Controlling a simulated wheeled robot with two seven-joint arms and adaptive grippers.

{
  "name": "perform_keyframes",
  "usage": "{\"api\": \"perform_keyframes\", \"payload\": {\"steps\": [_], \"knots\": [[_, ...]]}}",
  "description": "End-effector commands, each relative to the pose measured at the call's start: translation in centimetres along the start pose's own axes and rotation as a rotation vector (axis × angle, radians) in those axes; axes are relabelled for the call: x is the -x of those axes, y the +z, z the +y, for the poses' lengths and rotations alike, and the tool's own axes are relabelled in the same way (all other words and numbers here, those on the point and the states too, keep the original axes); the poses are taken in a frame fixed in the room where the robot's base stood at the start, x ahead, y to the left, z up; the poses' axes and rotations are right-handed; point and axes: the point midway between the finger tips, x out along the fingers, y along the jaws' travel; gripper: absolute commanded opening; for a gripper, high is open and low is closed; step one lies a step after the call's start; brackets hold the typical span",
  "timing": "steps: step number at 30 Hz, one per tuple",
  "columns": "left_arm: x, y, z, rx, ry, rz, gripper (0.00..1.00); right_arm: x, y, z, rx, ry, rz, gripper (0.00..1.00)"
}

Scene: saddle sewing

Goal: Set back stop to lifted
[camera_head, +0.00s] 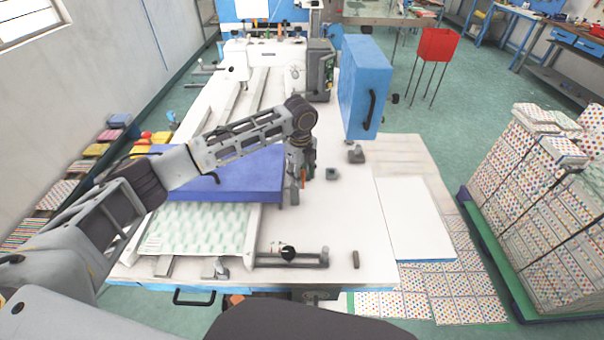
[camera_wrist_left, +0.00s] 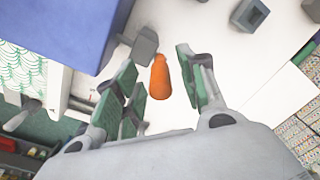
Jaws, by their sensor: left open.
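An orange handle (camera_wrist_left: 160,78), which looks like the lever of the back stop, stands over the white machine table. In the head view it shows only as a small orange patch (camera_head: 303,177) beside my fingers. My left gripper (camera_head: 298,190) points down at the right edge of the blue-violet slab. In the left wrist view its green-padded fingers are open, one on each side of the orange handle, with a gap at least on the right. A grey block (camera_wrist_left: 145,45) sits near the handle's far end. Whether the stop is up or down is hard to tell. My right gripper is not in view.
The blue-violet slab (camera_head: 240,180) lies left of my gripper, above a green-patterned sheet (camera_head: 195,228). Small grey blocks (camera_head: 333,174) stand to the right. A tall blue box (camera_head: 366,85) stands behind. A white board (camera_head: 414,218) lies at the right; the table's front middle is fairly clear.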

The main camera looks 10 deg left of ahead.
Motion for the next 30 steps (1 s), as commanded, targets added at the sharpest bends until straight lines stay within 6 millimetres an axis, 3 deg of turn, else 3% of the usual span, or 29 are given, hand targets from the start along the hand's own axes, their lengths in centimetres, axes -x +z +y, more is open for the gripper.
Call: {"api": "perform_keyframes", "payload": {"steps": [3,12,30], "knots": [[-0.01,-0.01,0.00,0.000,0.000,0.000,0.40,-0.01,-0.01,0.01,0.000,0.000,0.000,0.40],[0.00,-0.02,0.00,0.000,0.000,0.000,0.01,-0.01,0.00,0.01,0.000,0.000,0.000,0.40],[-0.08,0.41,-0.67,0.000,-0.014,-0.014,0.00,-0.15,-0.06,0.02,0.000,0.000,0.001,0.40]]}}
